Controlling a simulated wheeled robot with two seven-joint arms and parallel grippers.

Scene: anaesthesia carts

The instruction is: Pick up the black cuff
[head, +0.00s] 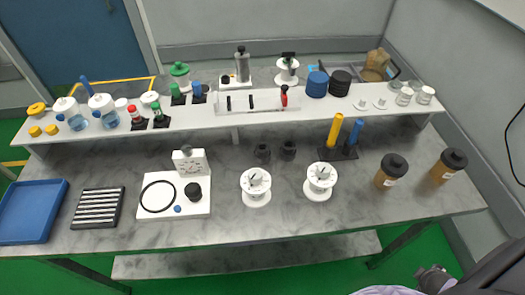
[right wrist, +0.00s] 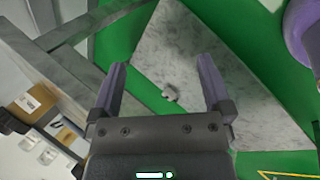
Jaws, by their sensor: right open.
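The black cuff (head: 340,83) looks like a short, dark round roll. It stands on the raised white shelf, right beside a similar blue roll (head: 317,84). Two smaller black pieces, a left one (head: 262,153) and a right one (head: 288,150), stand on the counter below the shelf. My right gripper (right wrist: 164,82) is open and empty in the right wrist view, over the floor and a low grey marbled surface, far from the cuff. Part of my right arm shows at the lower right of the head view. My left gripper is not in view.
The raised shelf (head: 220,118) holds bottles, a clear bin (head: 258,104) and white discs near the cuff. A brown bag (head: 376,65) lies behind. Yellow and blue upright cylinders (head: 335,130), white reels and brown jars (head: 391,172) stand on the counter. The front right counter edge is clear.

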